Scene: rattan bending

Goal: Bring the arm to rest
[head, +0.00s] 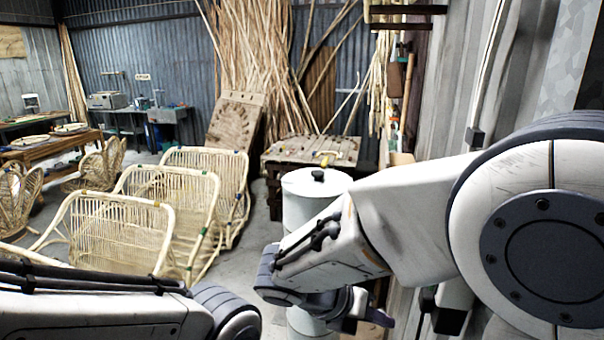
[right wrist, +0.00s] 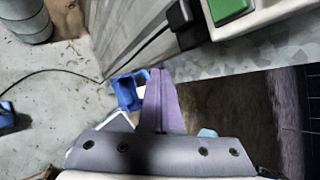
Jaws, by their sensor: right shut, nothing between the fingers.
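My right gripper (head: 372,314) hangs at the lower middle right of the head view, in front of the lower part of a white drum. In the right wrist view its two fingers (right wrist: 160,80) lie together, shut with nothing between them. My right arm reaches in from the right edge and is bent, with the forearm slanting down to the left. My left arm shows only along the bottom left of the head view, and its gripper is outside the picture.
The white drum (head: 316,184) with a black knob stands behind my right forearm. A wooden bench (head: 290,152) is behind it. Rattan frames (head: 120,225) stand at left. The right wrist view shows a blue object (right wrist: 125,97) beyond the fingers and a green button (right wrist: 228,9) at upper right.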

